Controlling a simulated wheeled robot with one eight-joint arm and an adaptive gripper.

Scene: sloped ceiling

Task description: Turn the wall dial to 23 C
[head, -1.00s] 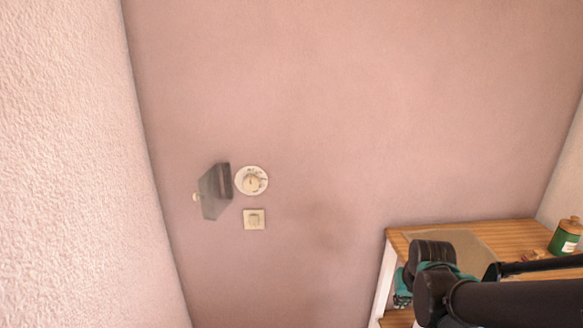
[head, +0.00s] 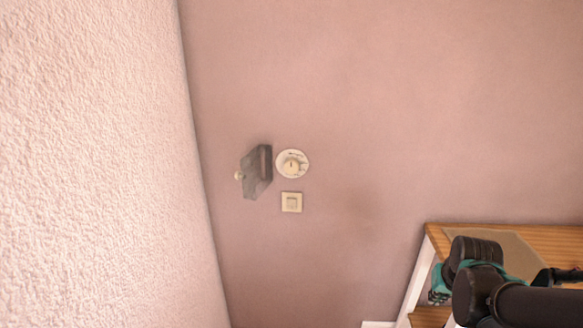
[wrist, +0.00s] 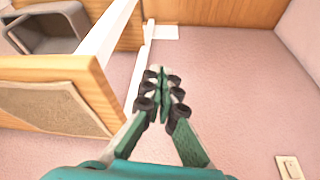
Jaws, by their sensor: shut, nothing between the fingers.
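The wall dial (head: 292,163) is a small round white disc with a cream knob on the pink wall. It shows in the head view, left of centre. Its numbers are too small to read. A grey hinged-looking box or cover (head: 257,172) stands out from the wall just left of it. My gripper (wrist: 163,84) points at the pink wall in the wrist view, its green fingers with dark pads together and empty. The dial is outside the wrist view. In the head view my arm is at the lower right, well apart from the dial; the fingertips are hidden there.
A cream switch plate (head: 291,202) sits below the dial; a similar plate (wrist: 289,167) shows at the wrist view's lower right. A wooden shelf unit (head: 560,238) stands at the right, near my arm. A textured slope fills the head view's left. The wall between is clear.

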